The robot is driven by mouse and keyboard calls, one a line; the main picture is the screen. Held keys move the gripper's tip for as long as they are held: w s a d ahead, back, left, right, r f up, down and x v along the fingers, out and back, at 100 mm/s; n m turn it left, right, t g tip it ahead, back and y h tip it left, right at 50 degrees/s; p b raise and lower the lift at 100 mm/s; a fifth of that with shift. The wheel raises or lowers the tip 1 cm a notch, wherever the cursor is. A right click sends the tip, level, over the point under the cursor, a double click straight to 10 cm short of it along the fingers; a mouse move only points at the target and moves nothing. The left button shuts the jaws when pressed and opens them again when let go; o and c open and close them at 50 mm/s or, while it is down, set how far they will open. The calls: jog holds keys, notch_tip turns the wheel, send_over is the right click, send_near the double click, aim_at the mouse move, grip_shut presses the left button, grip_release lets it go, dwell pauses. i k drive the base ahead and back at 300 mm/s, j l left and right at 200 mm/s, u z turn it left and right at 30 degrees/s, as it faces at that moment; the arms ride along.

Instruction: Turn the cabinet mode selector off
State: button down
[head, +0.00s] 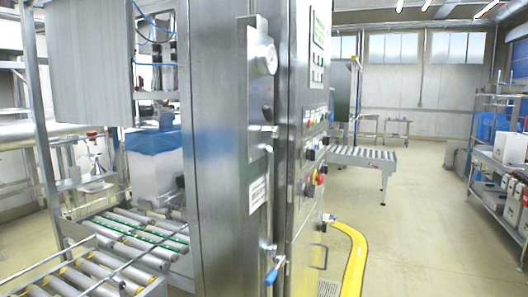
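The steel cabinet (232,130) stands close in front of me, just left of the middle of the head view. Its control face (312,110) is turned right and seen at a steep angle. It carries a screen, rows of small buttons, dark knobs (309,155) and a red button (321,179). Which knob is the mode selector, and where it points, I cannot tell. A large round grey fitting (265,60) sits on a raised plate on the cabinet's near side. My gripper is not in view.
A blue-ended lever (273,274) sticks out low on the cabinet. A yellow guard (352,258) curves along the floor to its right. Roller conveyors (130,240) lie left, another (362,157) behind. Open floor (425,225) runs right, up to stocked shelves (500,165).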

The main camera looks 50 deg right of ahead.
aim_at(311, 154)
jog(key=z, duration=1.75)
